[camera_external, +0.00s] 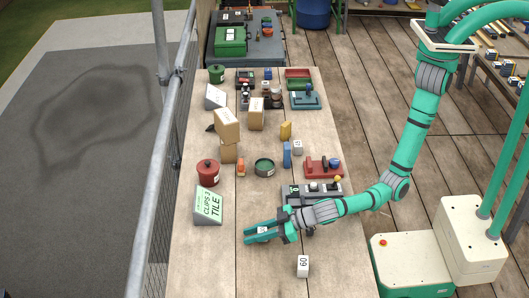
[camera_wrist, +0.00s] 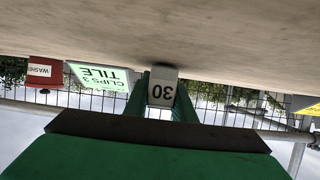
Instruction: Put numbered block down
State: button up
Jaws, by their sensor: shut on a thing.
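My gripper (camera_external: 257,233) is low over the near left part of the wooden table. It is shut on a small white block, numbered 30 (camera_wrist: 163,86), which sits between the green fingers in the wrist view. That view is upside down, with the table top at the top of the picture. In the external view the held block (camera_external: 263,230) shows only partly between the fingers. I cannot tell if it touches the table.
A white block marked 60 (camera_external: 303,266) stands to the right and nearer the front. A grey tool tray (camera_external: 300,193) lies behind my gripper. The front table area is mostly clear.

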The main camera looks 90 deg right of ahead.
jog(key=shift+f, duration=0.25)
jog(key=shift+s+d+f, duration=0.1)
jog(key=shift+s+f, duration=0.05)
jog(key=shift+f, duration=0.4)
jog(key=o, duration=1.1)
jog(key=shift+c, duration=0.2)
jog(key=shift+r, duration=0.4)
jog(key=v, duration=0.8)
jog(key=r+v, duration=0.1)
jog(key=v, duration=0.3)
jog(key=shift+f, duration=0.1)
